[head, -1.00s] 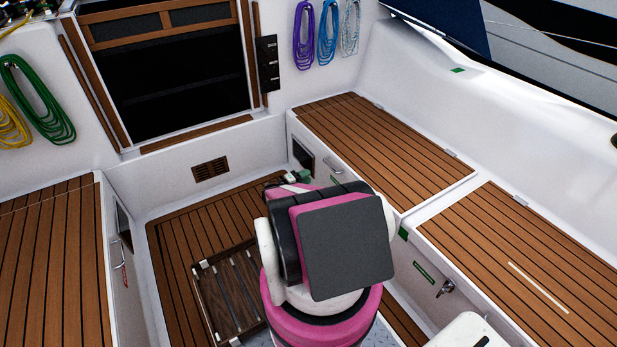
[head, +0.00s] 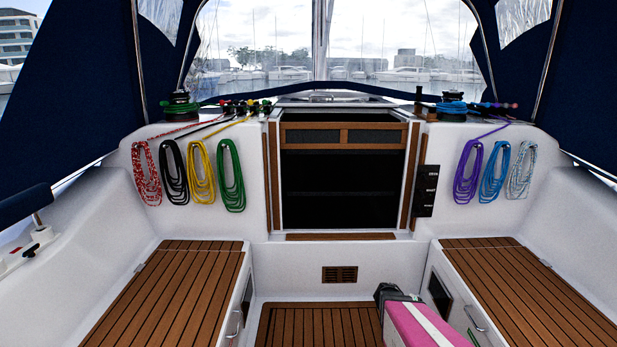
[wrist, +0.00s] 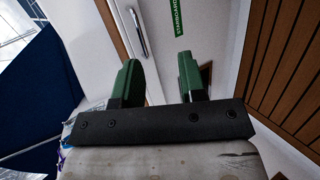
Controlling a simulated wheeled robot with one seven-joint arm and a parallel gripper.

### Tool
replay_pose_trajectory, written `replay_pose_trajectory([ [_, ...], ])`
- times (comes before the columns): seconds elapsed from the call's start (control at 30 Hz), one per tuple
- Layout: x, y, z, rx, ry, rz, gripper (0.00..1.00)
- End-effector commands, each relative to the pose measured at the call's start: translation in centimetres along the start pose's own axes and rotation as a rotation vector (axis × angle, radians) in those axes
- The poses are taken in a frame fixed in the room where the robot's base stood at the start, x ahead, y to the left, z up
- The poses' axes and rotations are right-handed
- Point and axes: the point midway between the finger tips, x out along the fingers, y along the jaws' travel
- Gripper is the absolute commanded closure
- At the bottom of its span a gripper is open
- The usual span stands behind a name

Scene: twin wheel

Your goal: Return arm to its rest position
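My gripper shows in the wrist view (wrist: 160,80) with two green fingers standing apart on a black bar. The space between the fingers is empty, with a white locker front behind it. The fingertips cannot be made out in the head view.
Slatted wooden benches stand at left (head: 180,290) and right (head: 530,290). A dark companionway (head: 340,190) is straight ahead. Coiled ropes hang on both sides, including a green coil (head: 231,180) and a purple coil (head: 467,172). A locker handle (wrist: 138,35) is near my gripper.

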Motion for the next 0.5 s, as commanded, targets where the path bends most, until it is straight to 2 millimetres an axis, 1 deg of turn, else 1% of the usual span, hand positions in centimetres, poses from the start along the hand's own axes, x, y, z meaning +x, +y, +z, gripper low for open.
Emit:
replay_pose_trajectory([
  [0.03,-2.0,0.3,1.2,-0.005,-0.003,-0.081,0.62],
  [0.17,-6.7,-0.1,2.9,-0.030,-0.002,-0.303,0.62],
  [0.27,-10.6,-0.5,4.2,-0.051,0.014,-0.476,0.62],
  [0.3,-12.3,-0.6,4.7,-0.060,0.026,-0.545,0.62],
  [0.37,-14.8,-0.8,5.5,-0.074,0.046,-0.649,0.62],
  [0.4,-16.5,-0.9,6.1,-0.084,0.061,-0.713,0.62],
  [0.5,-20.3,-0.9,7.2,-0.103,0.101,-0.857,0.62],
])
